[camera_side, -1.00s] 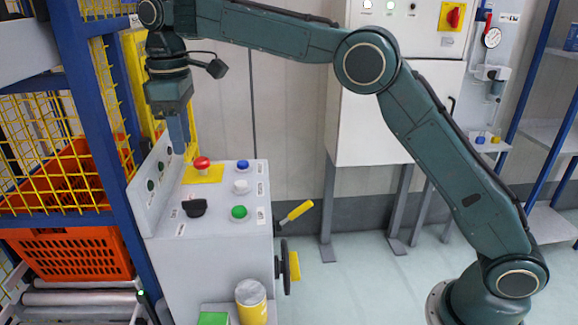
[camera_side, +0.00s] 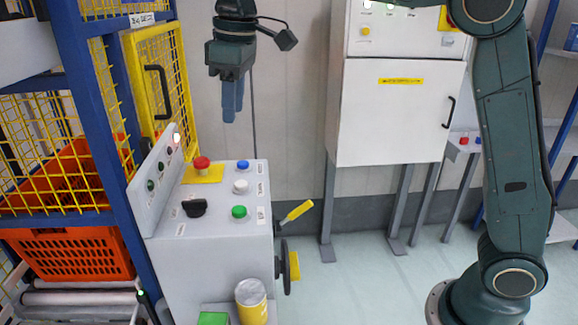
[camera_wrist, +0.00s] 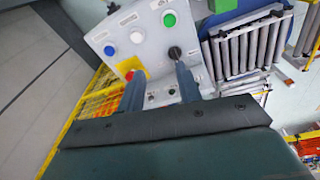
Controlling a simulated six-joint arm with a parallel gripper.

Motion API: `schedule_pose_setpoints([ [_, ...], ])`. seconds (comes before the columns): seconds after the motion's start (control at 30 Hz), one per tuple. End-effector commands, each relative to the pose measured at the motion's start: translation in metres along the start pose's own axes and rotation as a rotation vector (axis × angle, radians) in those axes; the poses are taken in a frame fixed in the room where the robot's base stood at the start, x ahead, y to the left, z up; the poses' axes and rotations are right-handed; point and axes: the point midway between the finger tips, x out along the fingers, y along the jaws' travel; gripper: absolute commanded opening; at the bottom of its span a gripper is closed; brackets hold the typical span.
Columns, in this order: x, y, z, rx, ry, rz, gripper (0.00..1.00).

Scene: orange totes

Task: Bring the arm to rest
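My gripper (camera_side: 232,108) hangs pointing down in the side view, in the air above and behind the right part of the grey control console (camera_side: 215,225). It touches nothing. In the wrist view my gripper (camera_wrist: 159,72) shows two blue-grey fingers apart with nothing between them. Past the fingers the console (camera_wrist: 145,38) shows with its red, blue, white and green buttons and a black knob. My upper arm runs out of the top of the side view, so part of it is hidden.
The console carries a red mushroom button (camera_side: 202,162) on a yellow plate. A blue rack with yellow mesh (camera_side: 160,80) and orange totes (camera_side: 72,254) stands at the left. A white cabinet (camera_side: 395,115) stands behind, right of my gripper. Open air lies between gripper and cabinet.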

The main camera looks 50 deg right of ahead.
Motion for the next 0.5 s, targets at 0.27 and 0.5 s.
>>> schedule_pose_setpoints([
  [0.27, -0.02, 0.001, 0.062, 0.114, 0.068, 0.03, 0.35],
  [0.5, -0.025, -0.005, 0.117, 0.211, 0.124, 0.053, 0.35],
])
